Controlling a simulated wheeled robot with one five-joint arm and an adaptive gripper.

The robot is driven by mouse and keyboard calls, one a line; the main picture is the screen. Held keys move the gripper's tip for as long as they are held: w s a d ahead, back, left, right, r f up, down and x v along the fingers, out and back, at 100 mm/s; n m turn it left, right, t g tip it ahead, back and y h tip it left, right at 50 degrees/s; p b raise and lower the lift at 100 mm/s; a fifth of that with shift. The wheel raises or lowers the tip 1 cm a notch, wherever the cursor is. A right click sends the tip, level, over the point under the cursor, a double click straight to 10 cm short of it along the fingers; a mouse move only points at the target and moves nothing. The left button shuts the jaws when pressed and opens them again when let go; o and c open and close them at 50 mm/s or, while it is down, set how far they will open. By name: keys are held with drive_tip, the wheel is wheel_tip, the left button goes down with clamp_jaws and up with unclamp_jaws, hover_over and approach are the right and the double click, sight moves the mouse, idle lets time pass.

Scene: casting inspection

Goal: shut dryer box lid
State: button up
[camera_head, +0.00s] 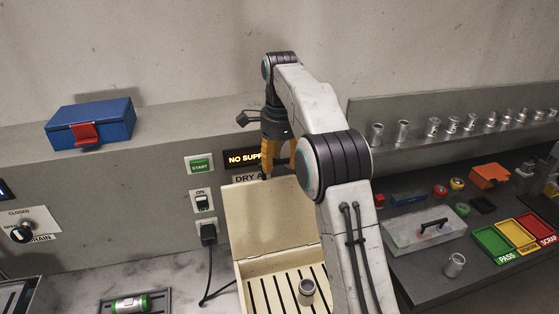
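The dryer box (252,267) is cream-coloured, with a dark slatted floor, and stands at the bottom middle. Its lid (262,215) is up, leaning back towards the wall. A small metal cylinder (306,291) stands on the slats inside. My gripper (279,174), with orange fingers, is at the lid's upper edge; whether it touches the lid I cannot tell. The fingers look spread apart with nothing seen between them. My arm hides the right finger's tip and the right side of the box and lid.
A START button (200,165), a switch (203,200) and a plug with a cable (208,235) are left of the lid. A blue box (91,124) sits on the left ledge. Metal cylinders (403,131) line the right shelf above a clear box (405,236) and colored trays (494,243).

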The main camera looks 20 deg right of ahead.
drive_tip(key=c, duration=0.9)
clamp_jaws()
